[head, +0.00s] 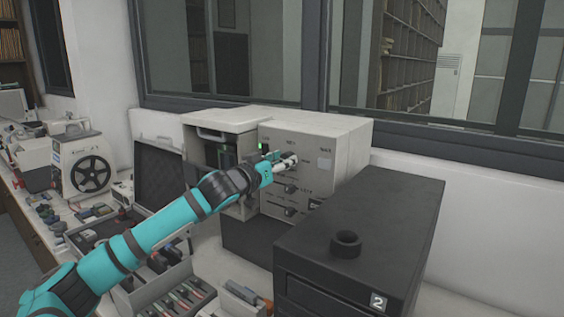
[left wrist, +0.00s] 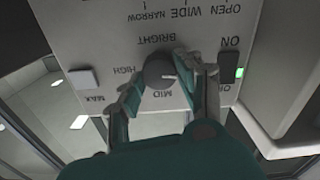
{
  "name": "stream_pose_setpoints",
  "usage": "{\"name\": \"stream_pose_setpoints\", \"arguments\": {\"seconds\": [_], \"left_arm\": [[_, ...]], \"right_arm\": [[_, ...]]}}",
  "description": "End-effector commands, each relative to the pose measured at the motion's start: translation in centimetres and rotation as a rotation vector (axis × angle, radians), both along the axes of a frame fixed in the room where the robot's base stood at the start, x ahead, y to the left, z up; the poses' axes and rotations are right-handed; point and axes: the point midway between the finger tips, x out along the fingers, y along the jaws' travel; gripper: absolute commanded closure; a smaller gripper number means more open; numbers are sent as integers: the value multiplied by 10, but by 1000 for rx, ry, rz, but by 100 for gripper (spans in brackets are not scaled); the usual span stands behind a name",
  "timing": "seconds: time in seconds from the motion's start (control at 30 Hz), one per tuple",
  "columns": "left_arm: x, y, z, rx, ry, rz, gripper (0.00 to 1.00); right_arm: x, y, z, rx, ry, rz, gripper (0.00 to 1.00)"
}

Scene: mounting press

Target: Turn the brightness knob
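The brightness knob (left wrist: 158,72) is a round grey knob under the word BRIGHT, with MID and HIGH printed around it; this view shows the lettering upside down. It sits on the pale front panel of the press unit (head: 330,150). My left gripper (head: 289,162) reaches the upper part of that panel and covers the knob in the head view. In the left wrist view its two fingers (left wrist: 160,84) lie on either side of the knob and appear closed against it. My right gripper is not in view.
Two more dark knobs (head: 291,188) are lower on the panel. A black box (head: 385,225) marked 2, with a round ring on top, stands at front right. Trays of small parts (head: 165,290) lie under my left arm. A window is behind.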

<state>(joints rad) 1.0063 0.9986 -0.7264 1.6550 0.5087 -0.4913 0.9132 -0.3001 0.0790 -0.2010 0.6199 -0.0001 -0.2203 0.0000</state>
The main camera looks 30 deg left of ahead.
Motion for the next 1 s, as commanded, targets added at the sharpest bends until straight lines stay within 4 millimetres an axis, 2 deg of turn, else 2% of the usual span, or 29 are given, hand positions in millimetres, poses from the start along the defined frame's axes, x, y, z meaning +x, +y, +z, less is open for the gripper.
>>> {"name": "stream_pose_setpoints", "arguments": {"seconds": [0.03, 0.17, 0.2, 0.57, 1.0], "left_arm": [[0, 0, 0, 0, 0, 1, 78], [0, 0, 0, 0, 0, 1, 95], [0, 0, 0, 0, 1, 1, 96], [0, 0, 1, 71, -8, 1, 96], [0, -1, 3, 427, -56, 0, 96]], "right_arm": [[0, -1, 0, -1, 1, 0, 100], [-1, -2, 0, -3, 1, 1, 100], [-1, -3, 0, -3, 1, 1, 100], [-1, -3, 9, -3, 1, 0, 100], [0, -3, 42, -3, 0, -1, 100]]}}
